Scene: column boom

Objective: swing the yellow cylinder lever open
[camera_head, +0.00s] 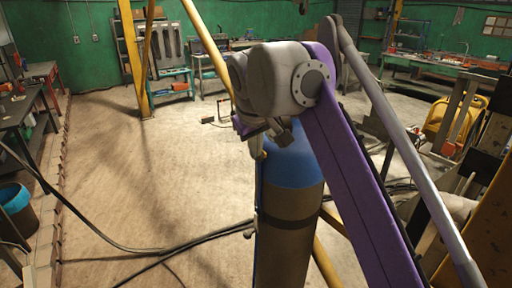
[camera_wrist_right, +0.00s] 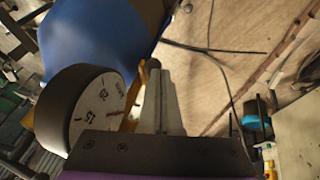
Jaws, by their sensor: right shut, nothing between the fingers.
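A gas cylinder with a blue top (camera_head: 292,165) and a dark brown body stands upright in front of me. My right gripper (camera_head: 283,136) is at the cylinder's top, largely hidden by my own wrist. In the right wrist view, my right gripper (camera_wrist_right: 155,72) is shut, its grey fingers together and empty. A yellow lever (camera_wrist_right: 139,80) shows just left of the fingers, partly covered by them. I cannot tell if they touch. The blue cylinder (camera_wrist_right: 95,35) lies beyond it. My left gripper is not in view.
A round gauge (camera_wrist_right: 97,105) with a white dial sits close left of the fingers. Black hoses (camera_head: 185,245) cross the floor. Yellow poles (camera_head: 139,65) stand behind and beside the cylinder. The floor at left (camera_head: 130,165) is mostly clear.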

